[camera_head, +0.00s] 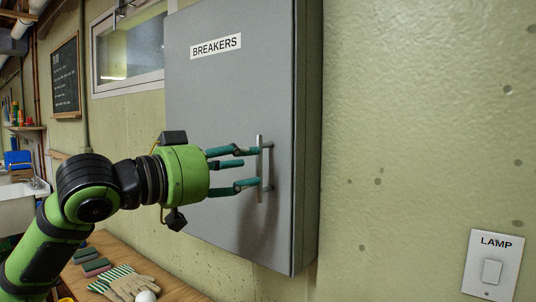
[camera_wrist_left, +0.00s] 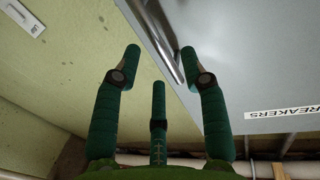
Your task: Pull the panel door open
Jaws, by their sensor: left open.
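The grey panel door (camera_head: 225,95), labelled BREAKERS, is on a wall-mounted box and looks shut. A vertical metal bar handle (camera_head: 260,170) stands near its right edge. My left gripper (camera_head: 250,168) is at the handle, its teal fingers reaching it from the left. In the left wrist view the gripper (camera_wrist_left: 160,70) has its fingers spread, with the handle (camera_wrist_left: 160,40) showing between and beyond the fingertips. I cannot tell whether any finger touches the handle. The door (camera_wrist_left: 245,70) also fills the right of that view. My right gripper is not in view.
A LAMP switch (camera_head: 492,268) is on the green wall at the lower right.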

